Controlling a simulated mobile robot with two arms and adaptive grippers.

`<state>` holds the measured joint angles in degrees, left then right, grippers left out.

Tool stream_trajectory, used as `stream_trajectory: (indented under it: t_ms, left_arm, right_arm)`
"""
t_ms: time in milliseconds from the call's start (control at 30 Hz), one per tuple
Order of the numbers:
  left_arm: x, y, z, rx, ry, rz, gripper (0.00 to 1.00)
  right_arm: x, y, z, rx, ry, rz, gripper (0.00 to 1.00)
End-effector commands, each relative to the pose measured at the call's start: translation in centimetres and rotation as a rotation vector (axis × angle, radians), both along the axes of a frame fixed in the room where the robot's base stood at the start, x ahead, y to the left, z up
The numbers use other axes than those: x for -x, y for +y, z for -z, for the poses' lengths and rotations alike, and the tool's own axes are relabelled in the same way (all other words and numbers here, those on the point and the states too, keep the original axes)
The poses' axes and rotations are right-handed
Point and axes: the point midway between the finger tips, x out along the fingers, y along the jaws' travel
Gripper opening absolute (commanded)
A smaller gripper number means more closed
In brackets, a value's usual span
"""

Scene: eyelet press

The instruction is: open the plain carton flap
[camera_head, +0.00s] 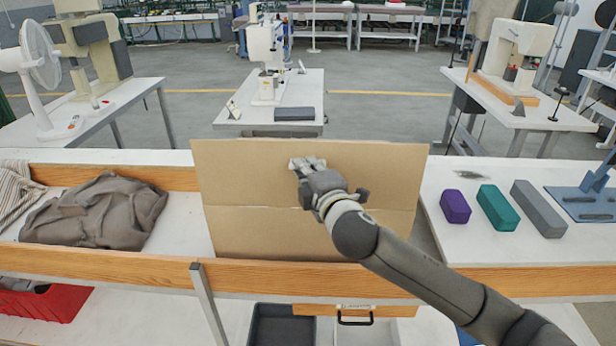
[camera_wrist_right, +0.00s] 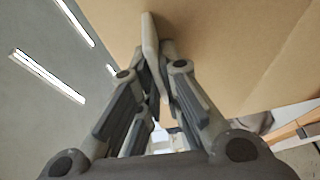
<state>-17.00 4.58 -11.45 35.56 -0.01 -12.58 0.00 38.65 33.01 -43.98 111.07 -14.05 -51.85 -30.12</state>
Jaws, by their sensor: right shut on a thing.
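The plain brown carton (camera_head: 240,232) stands at the middle of the bench in the head view. Its flap (camera_head: 385,175) rises as a broad upright panel, with a crease across it lower down. In the wrist view the flap (camera_wrist_right: 245,45) fills the upper right. My right gripper (camera_head: 305,165) is in front of the flap, near the upper middle. In the wrist view its fingers (camera_wrist_right: 150,55) are closed together on the flap; the exact contact is hard to see. The inside of the carton is hidden. My left gripper is not in view.
A crumpled grey-brown cloth (camera_head: 98,212) lies left of the carton. Purple (camera_head: 455,206), teal (camera_head: 497,207) and grey (camera_head: 538,208) blocks stand on the right, beside a blue press base (camera_head: 585,203). A wooden rail (camera_head: 120,263) runs along the front. A red bin (camera_head: 42,303) is low left.

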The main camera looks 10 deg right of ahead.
Motion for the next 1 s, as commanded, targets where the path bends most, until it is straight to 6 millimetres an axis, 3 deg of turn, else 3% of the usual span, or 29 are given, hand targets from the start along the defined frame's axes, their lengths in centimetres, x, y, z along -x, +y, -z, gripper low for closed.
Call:
stream_trajectory:
  t_ms: [33, 100, 400, 633, 1000]
  left_arm:
    - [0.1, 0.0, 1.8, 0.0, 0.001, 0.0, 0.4]
    - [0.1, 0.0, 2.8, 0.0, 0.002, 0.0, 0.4]
    - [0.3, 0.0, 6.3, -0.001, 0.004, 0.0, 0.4]
    - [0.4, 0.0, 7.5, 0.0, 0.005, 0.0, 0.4]
    - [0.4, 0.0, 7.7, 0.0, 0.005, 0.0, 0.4]
  right_arm:
    - [0.5, 0.2, 1.1, 0.005, -0.029, -0.003, 0.0]
    - [1.1, 0.4, 1.3, 0.017, -0.069, -0.002, 0.0]
    - [2.7, 0.8, 1.6, 0.057, -0.202, 0.0, 0.0]
    - [3.3, 1.0, 1.7, 0.073, -0.253, 0.0, 0.0]
    - [3.5, 1.0, 1.5, 0.079, -0.27, 0.001, 0.0]
